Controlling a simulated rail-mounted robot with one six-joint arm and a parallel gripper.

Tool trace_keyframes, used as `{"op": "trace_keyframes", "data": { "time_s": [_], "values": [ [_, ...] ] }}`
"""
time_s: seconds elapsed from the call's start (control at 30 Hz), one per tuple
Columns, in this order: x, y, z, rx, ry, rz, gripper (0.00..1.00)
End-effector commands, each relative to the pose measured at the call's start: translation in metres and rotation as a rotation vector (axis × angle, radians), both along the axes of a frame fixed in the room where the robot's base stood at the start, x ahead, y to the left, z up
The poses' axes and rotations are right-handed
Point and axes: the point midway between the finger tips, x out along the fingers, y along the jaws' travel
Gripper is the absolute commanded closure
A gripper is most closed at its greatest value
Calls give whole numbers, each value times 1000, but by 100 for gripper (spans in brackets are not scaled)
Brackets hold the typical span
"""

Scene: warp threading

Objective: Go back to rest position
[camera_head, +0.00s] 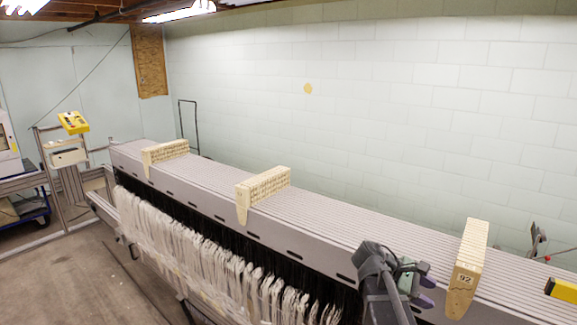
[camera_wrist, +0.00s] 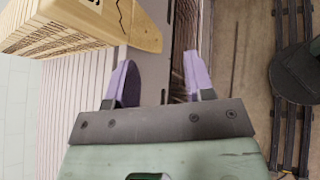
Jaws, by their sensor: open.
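My gripper (camera_head: 427,290) is at the right part of the long grey machine, by its front edge. In the wrist view its two purple fingers (camera_wrist: 160,80) stand apart with nothing between them. The wooden block marked 92 (camera_head: 467,268) sits across the grey slatted top (camera_head: 340,227) just right of my gripper, apart from it. That block also shows at the upper left of the wrist view (camera_wrist: 75,22), close to the left finger.
Two more wooden blocks (camera_head: 265,188) (camera_head: 166,152) sit on the slatted top further left. White yarn bundles (camera_head: 215,252) hang along the machine's front. A yellow object (camera_head: 562,290) is at the right edge. Bare floor (camera_head: 65,270) lies at the lower left.

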Motion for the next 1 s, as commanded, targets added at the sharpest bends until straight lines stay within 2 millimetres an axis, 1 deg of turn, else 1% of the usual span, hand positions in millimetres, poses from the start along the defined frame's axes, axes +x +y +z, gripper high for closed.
{"op": "trace_keyframes", "data": {
  "time_s": [0.03,0.07,0.1,0.17,0.2,0.3,0.4,0.5,1.0],
  "values": [
    [-19,18,-53,87,-115,-29,51],
    [-26,31,-76,150,-199,-61,51],
    [-37,50,-106,242,-309,-118,51],
    [-53,83,-148,386,-461,-232,51],
    [-63,105,-171,478,-548,-323,51],
    [-84,155,-209,668,-692,-555,51],
    [-95,185,-222,775,-751,-722,51],
    [-97,196,-221,810,-767,-788,51],
    [-97,196,-220,811,-768,-791,51]
  ]
}}
